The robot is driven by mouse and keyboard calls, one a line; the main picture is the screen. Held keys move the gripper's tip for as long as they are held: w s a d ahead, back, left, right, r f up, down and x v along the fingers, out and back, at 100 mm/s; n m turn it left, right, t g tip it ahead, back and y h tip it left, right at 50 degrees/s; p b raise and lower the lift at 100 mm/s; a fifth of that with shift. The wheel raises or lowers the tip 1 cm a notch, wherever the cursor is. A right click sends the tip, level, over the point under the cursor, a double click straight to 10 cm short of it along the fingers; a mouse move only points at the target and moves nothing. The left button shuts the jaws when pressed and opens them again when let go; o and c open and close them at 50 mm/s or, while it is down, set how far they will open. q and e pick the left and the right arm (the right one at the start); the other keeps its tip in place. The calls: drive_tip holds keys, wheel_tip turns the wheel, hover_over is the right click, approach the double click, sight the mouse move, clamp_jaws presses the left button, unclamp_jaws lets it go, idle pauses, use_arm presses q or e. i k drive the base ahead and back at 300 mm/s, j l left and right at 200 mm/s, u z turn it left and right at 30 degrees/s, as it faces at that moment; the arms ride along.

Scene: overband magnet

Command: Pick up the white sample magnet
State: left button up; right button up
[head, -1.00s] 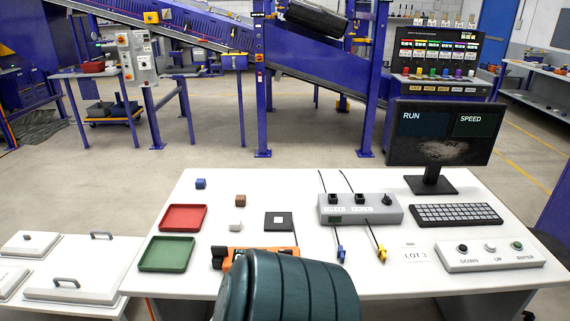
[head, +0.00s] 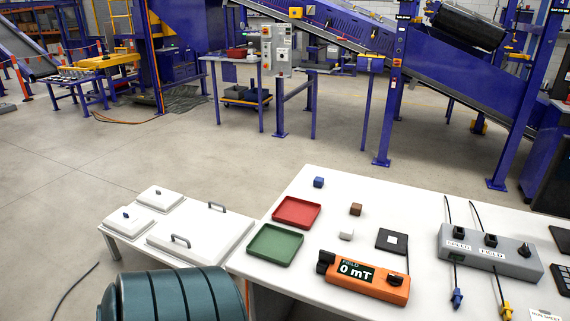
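The white sample magnet (head: 346,234) is a small white block lying on the white table (head: 326,181). It sits right of the green tray (head: 275,245), below the brown block (head: 356,209) and left of the black square pad (head: 391,241). Nothing covers it. Neither of my grippers shows in the head view.
A blue block (head: 319,182) and a red tray (head: 297,212) lie on the table. An orange field meter (head: 364,281) reading 0 mT lies in front of the magnet. A grey control box (head: 490,252) stands right. White lidded bins (head: 200,236) stand left. A dark green ribbed drum-like shape (head: 172,296) fills the lower left.

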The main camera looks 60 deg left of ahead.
sight(347, 233)
drive_tip(key=u, duration=1.8)
